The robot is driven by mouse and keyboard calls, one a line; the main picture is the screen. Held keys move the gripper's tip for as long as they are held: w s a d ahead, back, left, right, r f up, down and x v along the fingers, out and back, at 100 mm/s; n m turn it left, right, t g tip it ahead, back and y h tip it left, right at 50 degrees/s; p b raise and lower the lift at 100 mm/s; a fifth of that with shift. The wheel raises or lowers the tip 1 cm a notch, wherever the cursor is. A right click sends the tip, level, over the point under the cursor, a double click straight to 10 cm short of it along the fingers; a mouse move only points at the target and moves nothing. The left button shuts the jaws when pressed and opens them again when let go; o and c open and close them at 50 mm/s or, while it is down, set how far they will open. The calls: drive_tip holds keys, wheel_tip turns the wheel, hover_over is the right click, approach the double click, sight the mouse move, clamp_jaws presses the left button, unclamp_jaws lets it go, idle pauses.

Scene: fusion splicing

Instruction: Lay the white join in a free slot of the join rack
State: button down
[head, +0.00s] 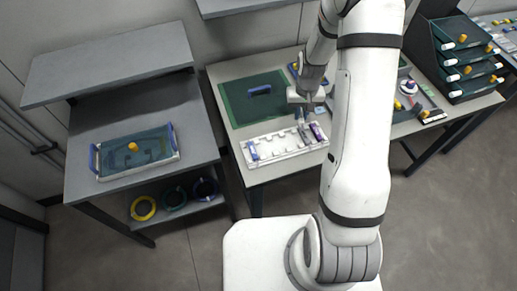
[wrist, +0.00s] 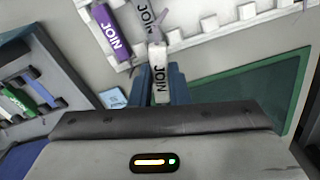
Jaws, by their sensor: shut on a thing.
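My gripper (wrist: 160,88) is shut on the white join (wrist: 160,75), which is marked JOIN and stands out between the blue fingers. In the head view my gripper (head: 303,112) is over the table, just behind the white join rack (head: 285,152). The join rack (wrist: 215,38) crosses the top of the wrist view. A purple join (wrist: 110,32) and a grey join (wrist: 146,14) lie in it side by side. The white join's far end is close to the rack's near edge, by the grey join; I cannot tell whether they touch. Slots right of the grey join look empty.
A green mat (head: 236,98) with a blue-handled item (head: 260,90) lies behind the rack. A blue-handled tray (head: 112,160) stands on the left bench. Dark stacked trays (head: 468,68) stand at the right. In the wrist view, a holder with coloured pieces (wrist: 42,92) is at left.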

drive_tip(key=s+a+r+n+b, duration=0.2)
drive_tip(key=s+a+r+b, duration=0.15)
drive_tip(key=a, duration=0.45)
drive_tip(key=r+n+b, duration=0.1)
drive_tip(key=r+b, duration=0.1)
drive_tip(key=b, duration=0.1)
hover_over(266, 151)
wheel_tip(266, 151, down, 10)
drive_tip(key=shift+r, duration=0.15)
drive_tip(key=c, duration=1.4)
unclamp_jaws()
